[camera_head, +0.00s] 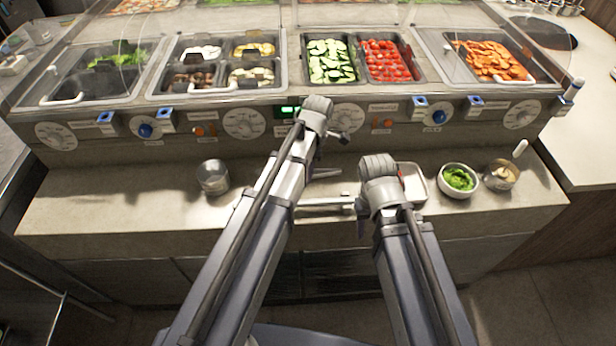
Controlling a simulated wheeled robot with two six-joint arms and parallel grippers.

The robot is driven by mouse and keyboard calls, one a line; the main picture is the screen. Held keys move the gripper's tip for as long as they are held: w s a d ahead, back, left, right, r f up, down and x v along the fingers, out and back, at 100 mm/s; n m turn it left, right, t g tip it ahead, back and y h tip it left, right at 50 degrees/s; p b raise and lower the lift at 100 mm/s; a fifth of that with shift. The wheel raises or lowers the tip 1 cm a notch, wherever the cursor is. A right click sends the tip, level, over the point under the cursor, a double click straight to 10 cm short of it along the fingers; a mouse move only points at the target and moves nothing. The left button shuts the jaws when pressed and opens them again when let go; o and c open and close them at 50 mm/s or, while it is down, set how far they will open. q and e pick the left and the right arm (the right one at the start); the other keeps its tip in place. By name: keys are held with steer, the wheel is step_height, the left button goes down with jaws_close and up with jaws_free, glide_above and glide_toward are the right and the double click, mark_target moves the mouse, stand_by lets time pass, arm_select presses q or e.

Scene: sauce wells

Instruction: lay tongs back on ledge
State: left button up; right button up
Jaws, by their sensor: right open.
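The tongs (318,203) show as a long silver shape lying left to right on the front ledge (120,205), between my two arms. Their right end runs up to my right gripper (361,217), which is small, partly hidden by its own wrist, and open. I cannot tell whether its fingers touch the tongs. My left gripper (340,137) is higher up, in front of the counter's dial panel. Its fingers are too small and dark to read.
A metal cup (213,178) stands on the ledge at left. Food wells lie behind clear guards. The ledge's left end is bare.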

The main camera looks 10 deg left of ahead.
arm_select(q)
steer(key=shift+f, duration=0.65)
steer(key=shift+r, duration=0.15)
arm_select(e)
steer(key=shift+f, duration=0.5)
steer(key=shift+f, duration=0.1)
arm_select(q)
steer(key=o, duration=0.6)
steer(key=r+p, duration=0.4)
steer(key=d+r+p, duration=0.1)
steer(key=r+p, duration=0.7)
steer(key=shift+w+d, duration=0.15)
arm_select(e)
step_height(320, 180, up, 12)
